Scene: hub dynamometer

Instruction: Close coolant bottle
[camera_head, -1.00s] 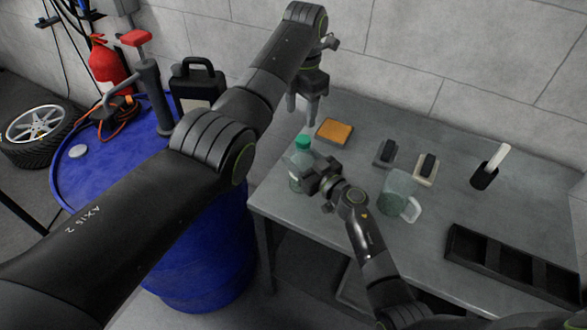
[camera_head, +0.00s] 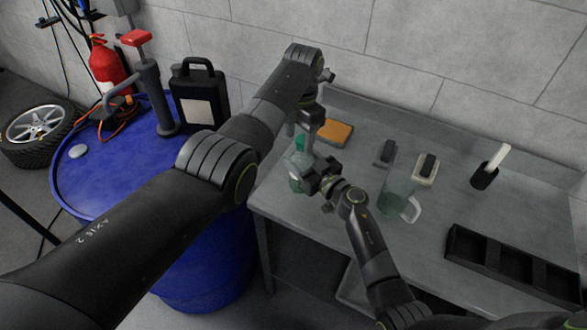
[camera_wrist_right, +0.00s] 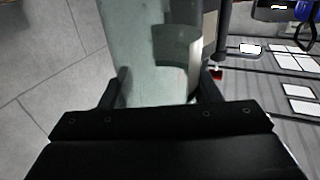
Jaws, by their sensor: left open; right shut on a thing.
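The coolant bottle (camera_head: 295,180) is a clear greenish bottle standing at the left end of the grey workbench in the head view. Its green cap (camera_head: 300,142) shows at the top. My right gripper (camera_head: 310,183) is shut on the bottle's body from the right; the right wrist view shows the bottle (camera_wrist_right: 150,50) between the two fingers (camera_wrist_right: 158,88). My left gripper (camera_head: 299,138) is open and points down at the cap, with its fingers at cap height. The fingers partly hide the cap, and I cannot tell whether they touch it.
An orange sponge (camera_head: 334,132) lies behind the bottle. A clear jug (camera_head: 397,200) stands to the right on the bench (camera_head: 335,235), with two small dark blocks, a black holder (camera_head: 484,178) and a black compartment tray (camera_head: 510,262). A blue drum (camera_head: 110,180) stands left.

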